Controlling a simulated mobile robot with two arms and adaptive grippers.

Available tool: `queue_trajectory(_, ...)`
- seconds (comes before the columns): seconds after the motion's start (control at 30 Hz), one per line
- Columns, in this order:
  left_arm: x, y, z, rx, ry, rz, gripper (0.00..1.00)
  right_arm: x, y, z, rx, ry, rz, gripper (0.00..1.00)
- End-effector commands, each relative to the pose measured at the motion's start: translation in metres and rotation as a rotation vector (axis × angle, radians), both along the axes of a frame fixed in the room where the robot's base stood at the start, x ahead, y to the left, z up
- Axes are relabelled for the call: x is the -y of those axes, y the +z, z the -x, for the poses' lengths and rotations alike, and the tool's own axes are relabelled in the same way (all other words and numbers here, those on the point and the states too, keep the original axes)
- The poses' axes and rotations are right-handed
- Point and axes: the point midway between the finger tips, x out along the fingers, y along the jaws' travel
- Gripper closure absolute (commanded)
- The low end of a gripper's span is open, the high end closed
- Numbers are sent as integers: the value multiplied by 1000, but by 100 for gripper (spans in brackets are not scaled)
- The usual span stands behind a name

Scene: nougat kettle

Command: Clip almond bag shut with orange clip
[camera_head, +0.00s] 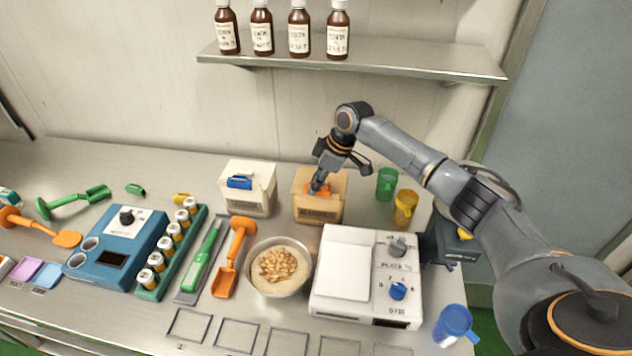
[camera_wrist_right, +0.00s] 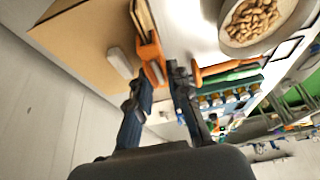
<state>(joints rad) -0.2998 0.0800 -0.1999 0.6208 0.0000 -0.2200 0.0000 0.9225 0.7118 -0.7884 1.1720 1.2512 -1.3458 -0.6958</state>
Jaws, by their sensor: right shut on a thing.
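The almond bag (camera_head: 318,208) is a tan, box-shaped bag with a dark label, standing on the counter at the back, right of a white bag. The orange clip (camera_head: 317,190) is at the bag's top edge. My right gripper (camera_head: 318,184) is shut on the clip from above. In the right wrist view the orange clip (camera_wrist_right: 152,62) sits between the fingertips, against the top edge of the tan bag (camera_wrist_right: 85,45). I cannot tell whether the clip fully grips the folded edge. My left gripper is not in view.
A white bag with a blue clip (camera_head: 240,182) stands just left. A bowl of nuts (camera_head: 279,268), an orange scoop (camera_head: 230,262) and a white scale (camera_head: 345,270) are in front. Green (camera_head: 386,184) and amber (camera_head: 405,208) cups stand right. A bottle shelf (camera_head: 350,65) hangs above.

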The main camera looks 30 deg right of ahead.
Motion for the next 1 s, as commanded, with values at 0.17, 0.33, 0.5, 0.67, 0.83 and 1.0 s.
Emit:
queue_trajectory(0.17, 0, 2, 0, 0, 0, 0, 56, 0, 0, 0, 0, 0, 0, 99)
queue_trajectory(0.33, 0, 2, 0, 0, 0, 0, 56, 0, 0, 0, 0, 0, 0, 99)
queue_trajectory(0.5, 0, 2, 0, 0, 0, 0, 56, 0, 0, 0, 0, 0, 0, 99)
queue_trajectory(0.67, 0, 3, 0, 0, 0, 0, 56, 0, -2, 0, -1, 0, -1, 99)
queue_trajectory(0.83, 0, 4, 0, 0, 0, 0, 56, 0, -5, 0, -1, -1, -1, 99)
queue_trajectory(1.0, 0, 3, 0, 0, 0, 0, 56, 0, -5, 0, 0, -1, 0, 99)
